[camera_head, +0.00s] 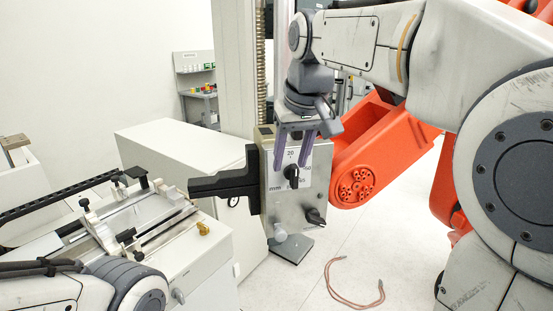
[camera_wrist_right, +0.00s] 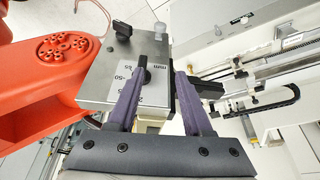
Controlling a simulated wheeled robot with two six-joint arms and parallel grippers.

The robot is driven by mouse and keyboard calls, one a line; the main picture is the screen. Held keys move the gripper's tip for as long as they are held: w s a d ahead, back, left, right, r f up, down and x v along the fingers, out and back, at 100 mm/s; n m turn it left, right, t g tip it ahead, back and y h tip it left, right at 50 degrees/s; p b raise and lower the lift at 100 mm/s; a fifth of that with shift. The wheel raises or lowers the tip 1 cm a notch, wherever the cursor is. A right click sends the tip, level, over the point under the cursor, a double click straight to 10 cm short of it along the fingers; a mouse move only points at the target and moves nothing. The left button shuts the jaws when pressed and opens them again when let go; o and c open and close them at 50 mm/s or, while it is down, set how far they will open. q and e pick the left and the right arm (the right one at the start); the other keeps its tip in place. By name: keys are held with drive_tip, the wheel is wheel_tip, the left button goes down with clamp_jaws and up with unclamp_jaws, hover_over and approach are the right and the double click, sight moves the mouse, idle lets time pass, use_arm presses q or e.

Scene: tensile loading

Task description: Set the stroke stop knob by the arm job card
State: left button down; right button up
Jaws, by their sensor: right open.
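The stroke stop knob (camera_head: 292,172) appears to be the black knob on a white scale label with "20", "50", "65" and "mm". It sits on the grey metal box (camera_head: 308,195) in the middle of the head view. My right gripper (camera_head: 291,163) hangs over the label from above, open, its two purple fingers close to the knob. In the right wrist view the knob (camera_wrist_right: 143,75) shows beside the left fingertip, not centred between the fingers (camera_wrist_right: 161,72); I cannot tell whether they touch. I cannot make out an arm job card. My left gripper is not in view.
A second black knob (camera_head: 316,216) and a grey knob (camera_head: 280,232) sit low on the box. A black jaw (camera_head: 225,184) juts left. A red-orange housing (camera_head: 375,150) stands close on the right. A bench fixture (camera_head: 125,220) is at left. A looped cable (camera_head: 352,302) lies on the floor.

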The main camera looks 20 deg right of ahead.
sight(296, 170)
wheel_tip(296, 170, up, 3)
drive_tip(key=w+d, duration=0.1)
drive_tip(key=d, duration=0.2)
drive_tip(key=shift+m, duration=0.3)
drive_tip(key=p+x, duration=0.2)
drive_tip(key=x, duration=0.8)
drive_tip(key=shift+w+f, duration=0.1)
drive_tip(key=shift+f, duration=0.15)
clamp_jaws()
